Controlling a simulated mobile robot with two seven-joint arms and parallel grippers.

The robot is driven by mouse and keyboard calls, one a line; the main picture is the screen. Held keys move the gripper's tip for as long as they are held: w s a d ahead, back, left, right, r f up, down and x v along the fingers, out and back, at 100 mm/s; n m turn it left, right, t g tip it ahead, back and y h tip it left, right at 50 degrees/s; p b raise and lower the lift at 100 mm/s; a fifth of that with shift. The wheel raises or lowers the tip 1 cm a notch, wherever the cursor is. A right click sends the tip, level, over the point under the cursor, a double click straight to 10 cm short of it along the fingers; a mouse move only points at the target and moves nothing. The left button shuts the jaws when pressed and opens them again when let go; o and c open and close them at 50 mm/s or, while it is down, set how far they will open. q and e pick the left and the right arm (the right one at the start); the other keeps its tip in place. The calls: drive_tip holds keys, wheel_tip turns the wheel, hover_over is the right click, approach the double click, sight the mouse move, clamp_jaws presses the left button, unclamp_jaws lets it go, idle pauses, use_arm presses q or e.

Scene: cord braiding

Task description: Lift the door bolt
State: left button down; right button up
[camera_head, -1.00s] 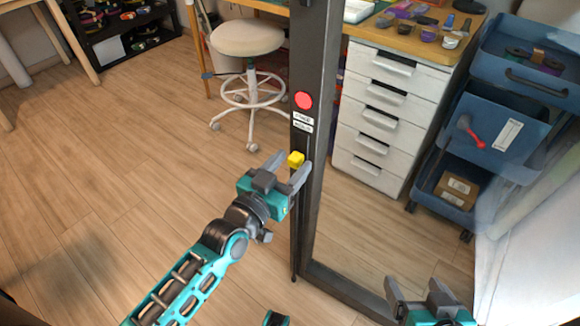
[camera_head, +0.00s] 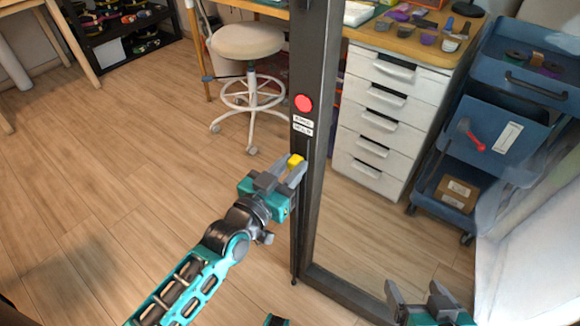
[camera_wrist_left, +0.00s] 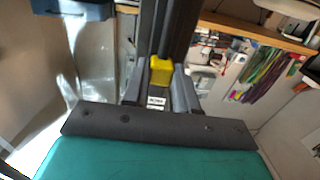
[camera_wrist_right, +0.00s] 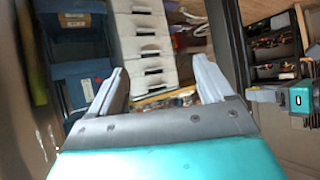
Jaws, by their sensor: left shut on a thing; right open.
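The door bolt's yellow knob (camera_head: 295,161) sits on the dark door frame post (camera_head: 311,200), below a red round button (camera_head: 303,102) and small white labels (camera_head: 302,125). My left gripper (camera_head: 291,170) is at the post with its fingers shut on the yellow knob. In the left wrist view the knob (camera_wrist_left: 161,70) shows between the grey fingers, with the labels just below it. My right gripper (camera_head: 413,292) is low at the right, open and empty, away from the post; its spread fingers also show in the right wrist view (camera_wrist_right: 160,85).
Behind the frame stand a white drawer unit (camera_head: 378,120), a desk (camera_head: 420,40) with small items, and a blue cart (camera_head: 500,120). A stool (camera_head: 248,42) stands left of the post. The wooden floor at left is clear.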

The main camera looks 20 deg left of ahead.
use_arm(q)
drive_tip(key=shift+r+p, duration=0.5)
drive_tip(key=shift+p, duration=0.05)
wheel_tip(320, 180, up, 2)
drive_tip(key=p, duration=0.3)
drive_tip(key=shift+r, duration=0.3)
drive_tip(key=shift+w, duration=0.1)
use_arm(e)
drive_tip(key=shift+s+d+r, duration=0.25)
drive_tip(key=shift+d+r, duration=0.35)
drive_tip(key=shift+r, duration=0.3)
use_arm(q)
drive_tip(key=c, duration=0.9)
unclamp_jaws()
use_arm(e)
drive_tip(key=shift+r, duration=0.1)
